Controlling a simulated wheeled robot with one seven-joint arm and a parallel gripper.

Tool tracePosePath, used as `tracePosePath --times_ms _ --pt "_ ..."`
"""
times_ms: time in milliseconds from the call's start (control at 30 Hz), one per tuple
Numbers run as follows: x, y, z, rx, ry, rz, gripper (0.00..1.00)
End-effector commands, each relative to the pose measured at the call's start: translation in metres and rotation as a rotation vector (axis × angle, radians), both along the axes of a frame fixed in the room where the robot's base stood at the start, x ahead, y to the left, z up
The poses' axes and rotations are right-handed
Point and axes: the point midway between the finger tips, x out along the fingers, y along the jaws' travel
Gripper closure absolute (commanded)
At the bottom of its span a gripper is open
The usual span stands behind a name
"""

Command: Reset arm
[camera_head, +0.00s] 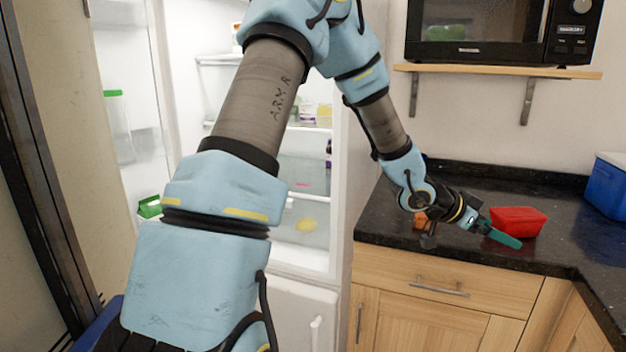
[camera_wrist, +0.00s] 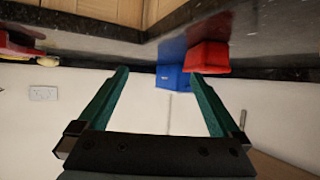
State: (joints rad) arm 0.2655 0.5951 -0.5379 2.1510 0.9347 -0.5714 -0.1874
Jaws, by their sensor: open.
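My gripper (camera_head: 503,238) reaches over the dark granite counter, near its front edge. It sits just in front of a red container (camera_head: 518,217) in the head view. In the wrist view my gripper (camera_wrist: 160,73) has its two green fingers spread wide, with nothing between them. The wrist picture appears upside down. The red container (camera_wrist: 208,56) shows there past the right fingertip, and a blue box (camera_wrist: 172,74) shows beyond the gap between the fingers. I cannot tell from these views whether the gripper touches the red container.
The granite counter (camera_head: 450,180) runs along the wall, with the blue box (camera_head: 606,188) at the right. An orange item (camera_head: 420,220) is partly hidden by my arm. A microwave (camera_head: 497,32) stands on a wooden shelf (camera_head: 500,71). The fridge (camera_head: 300,240) stands open at left.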

Motion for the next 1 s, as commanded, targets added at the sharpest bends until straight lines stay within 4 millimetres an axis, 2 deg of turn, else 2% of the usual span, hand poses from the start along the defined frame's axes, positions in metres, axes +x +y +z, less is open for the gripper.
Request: tracePosePath --times_ms 167,367,467,567,633,733,800,900,1000 --pt "0.021 0.031 -0.008 0.084 0.0 0.096 0.0" --pt "0.049 0.088 -0.021 0.216 0.016 0.256 0.0" --pt "0.063 0.129 -0.026 0.3 0.038 0.365 0.0" --pt "0.074 0.188 -0.031 0.404 0.081 0.513 0.0" --pt "0.074 0.238 -0.033 0.486 0.135 0.639 0.0" --pt "0.061 0.31 -0.032 0.588 0.242 0.823 0.0" --pt "0.043 0.354 -0.031 0.643 0.336 0.943 0.0" --pt "0.009 0.401 -0.029 0.691 0.482 1.084 0.0" --pt "-0.022 0.429 -0.027 0.71 0.613 1.179 0.0"
